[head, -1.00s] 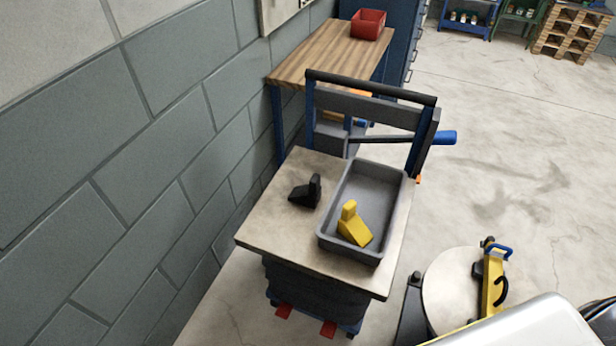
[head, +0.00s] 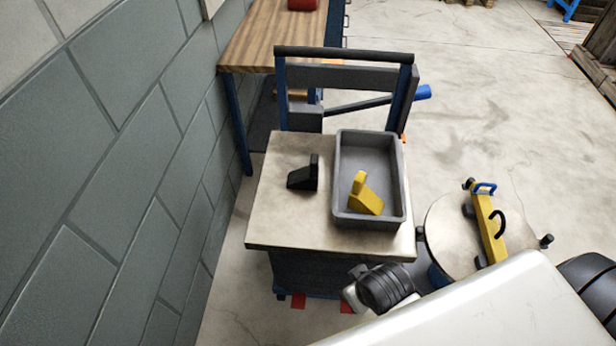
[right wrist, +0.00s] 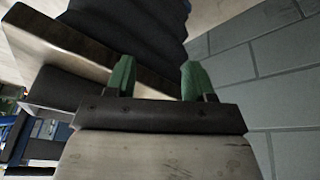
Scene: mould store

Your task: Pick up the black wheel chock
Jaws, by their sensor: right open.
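The black wheel chock (head: 304,176) stands on the left part of the trolley's pale top (head: 290,225), beside a grey tray (head: 340,190) and apart from it. Its upright end is on the right and its slope falls to the left. In the right wrist view my right gripper (right wrist: 157,80) has its two green fingers apart, with nothing between them. It faces the dark pleated side of the trolley, below the edge of the top (right wrist: 90,50). The chock is not seen in that view. My left gripper is not in view.
A yellow wheel chock (head: 366,196) lies in the grey tray. A block wall (head: 110,170) runs close on the left. The trolley's handle frame (head: 345,53) rises behind. A round-topped stand (head: 440,225) with a yellow tool is at right. Open floor lies beyond.

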